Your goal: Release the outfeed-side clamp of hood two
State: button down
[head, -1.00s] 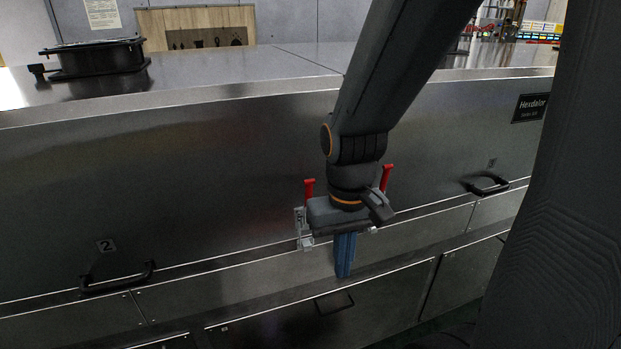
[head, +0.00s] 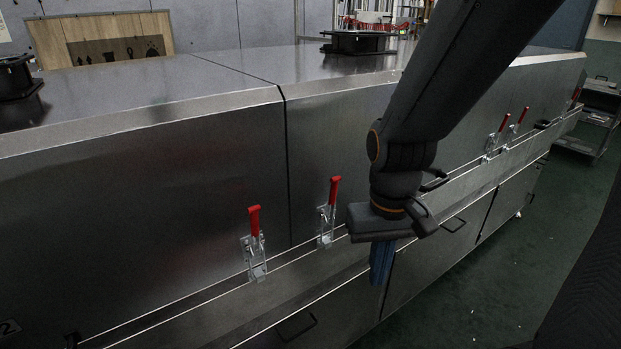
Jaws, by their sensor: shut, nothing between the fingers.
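Hood two (head: 130,200) is the big steel cover on the left, with a "2" plate (head: 8,328) at the lower left edge. Near its right end, by the seam, a toggle clamp (head: 256,258) stands with its red handle (head: 254,221) upright. A second clamp (head: 326,226), its red handle also up, sits just right of the seam on the neighbouring hood (head: 340,130). My gripper (head: 380,281) points down with its blue fingers together and empty. In the picture it is right of both clamps and apart from them. No other clamp of hood two is in view.
Two more red-handled clamps (head: 505,125) are farther along on the right. A steel ledge runs below the hoods, with lower panels and handles (head: 297,327) beneath. Green floor (head: 480,290) is open at the right, with a trolley (head: 590,115) beyond.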

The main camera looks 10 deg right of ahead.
aim_at(254, 211)
jog(key=z, duration=1.45)
jog(key=k, duration=0.7)
jog(key=u, duration=1.55)
